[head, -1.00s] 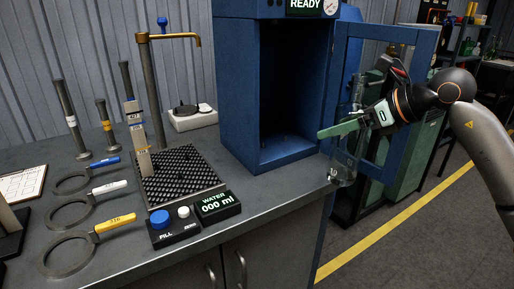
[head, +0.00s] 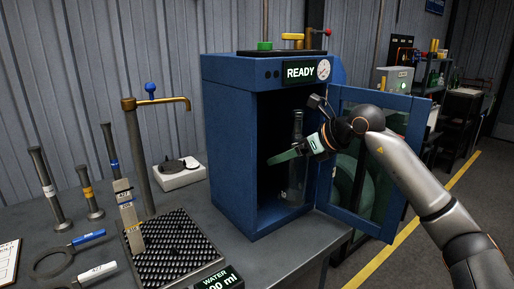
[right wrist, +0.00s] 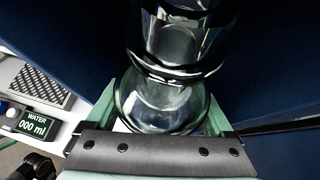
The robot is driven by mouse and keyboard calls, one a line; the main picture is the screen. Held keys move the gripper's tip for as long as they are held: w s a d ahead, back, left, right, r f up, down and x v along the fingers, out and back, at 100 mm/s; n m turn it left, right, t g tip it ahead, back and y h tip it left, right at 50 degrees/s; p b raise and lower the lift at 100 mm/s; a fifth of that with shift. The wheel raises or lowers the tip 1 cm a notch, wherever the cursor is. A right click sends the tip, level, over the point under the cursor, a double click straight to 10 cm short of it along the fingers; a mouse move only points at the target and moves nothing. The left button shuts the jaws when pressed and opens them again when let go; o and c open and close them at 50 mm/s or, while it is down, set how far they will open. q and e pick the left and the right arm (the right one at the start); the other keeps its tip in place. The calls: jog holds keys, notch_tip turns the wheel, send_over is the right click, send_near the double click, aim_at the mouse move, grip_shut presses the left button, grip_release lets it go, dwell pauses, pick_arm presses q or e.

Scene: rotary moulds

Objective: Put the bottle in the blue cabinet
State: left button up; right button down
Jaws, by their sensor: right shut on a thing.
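The clear glass bottle (head: 298,184) is upright at the open front of the blue cabinet (head: 228,150), toward the right side of the opening. How deep it is inside cannot be told exactly. My right gripper (head: 290,154) has its green fingers shut around the bottle and hides part of its middle. In the right wrist view the bottle (right wrist: 168,65) stands between the green fingers (right wrist: 160,112), with dark blue surfaces around it. The cabinet door (head: 325,205) is swung open to the right, beside my right arm. My left gripper is out of view.
A brass tap (head: 160,101) stands over a black grate (head: 172,250) left of the cabinet. A water display (head: 222,280) is at the counter's front. Grey-handled tools (head: 45,185) stand at left. The cabinet carries a READY sign (head: 300,71).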

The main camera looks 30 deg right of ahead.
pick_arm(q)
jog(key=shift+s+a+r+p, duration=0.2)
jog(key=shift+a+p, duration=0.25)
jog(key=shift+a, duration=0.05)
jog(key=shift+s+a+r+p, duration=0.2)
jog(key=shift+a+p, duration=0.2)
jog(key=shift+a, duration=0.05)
pick_arm(e)
jog(key=w+a+f, duration=0.2)
jog(key=w+f, duration=0.1)
jog(key=w, duration=0.6)
jog(key=shift+w+a+f, duration=0.15)
jog(key=shift+a, duration=0.2)
jog(key=shift+f, duration=0.15)
grip_release()
jog(key=shift+f, duration=0.1)
